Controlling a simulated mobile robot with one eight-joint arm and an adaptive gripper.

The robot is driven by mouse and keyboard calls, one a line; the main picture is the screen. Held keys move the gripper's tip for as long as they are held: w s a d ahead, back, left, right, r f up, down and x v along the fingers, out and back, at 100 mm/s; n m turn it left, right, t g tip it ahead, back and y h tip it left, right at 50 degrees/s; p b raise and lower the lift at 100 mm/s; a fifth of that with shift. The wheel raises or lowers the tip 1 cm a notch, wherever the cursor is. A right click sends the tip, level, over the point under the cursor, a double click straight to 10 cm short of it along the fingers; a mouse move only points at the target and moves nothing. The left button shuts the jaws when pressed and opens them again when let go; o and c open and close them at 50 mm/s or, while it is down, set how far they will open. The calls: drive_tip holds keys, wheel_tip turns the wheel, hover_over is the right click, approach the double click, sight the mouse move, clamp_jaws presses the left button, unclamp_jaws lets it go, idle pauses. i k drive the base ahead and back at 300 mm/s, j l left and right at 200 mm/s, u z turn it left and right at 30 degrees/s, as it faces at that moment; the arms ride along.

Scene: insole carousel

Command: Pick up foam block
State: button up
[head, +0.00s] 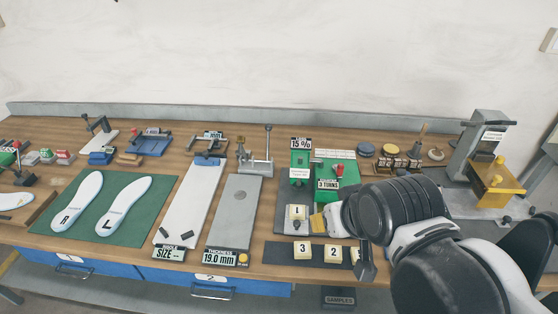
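Several cream foam blocks show in the head view. A block marked 3 (302,251) and a block marked 2 (333,253) stand on a dark strip at the bench's front edge. A further pale block (354,255) beside them is partly hidden by my gripper. A block marked 1 (297,212) sits on the plate of the green fixture. My gripper (364,262) is at the right end of the strip, with one dark finger showing beside the partly hidden block. My arm covers the rest of it, so its opening and any contact cannot be told.
The green fixture (300,165) with a "15 %" sign stands behind the blocks. A grey thickness plate (235,215) lies to their left, with a green mat (135,200) and two insoles beyond. A grey and yellow press (490,165) stands at the right.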

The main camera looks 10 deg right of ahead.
sight(298, 212)
drive_tip(key=u, duration=1.8)
drive_tip(key=z, duration=1.75)
drive_tip(key=k+z, duration=0.15)
drive_tip(key=z, duration=0.2)
drive_tip(key=k+z, duration=0.15)
drive_tip(key=z, duration=0.25)
drive_tip(key=k+z, duration=0.1)
drive_tip(key=z, duration=0.25)
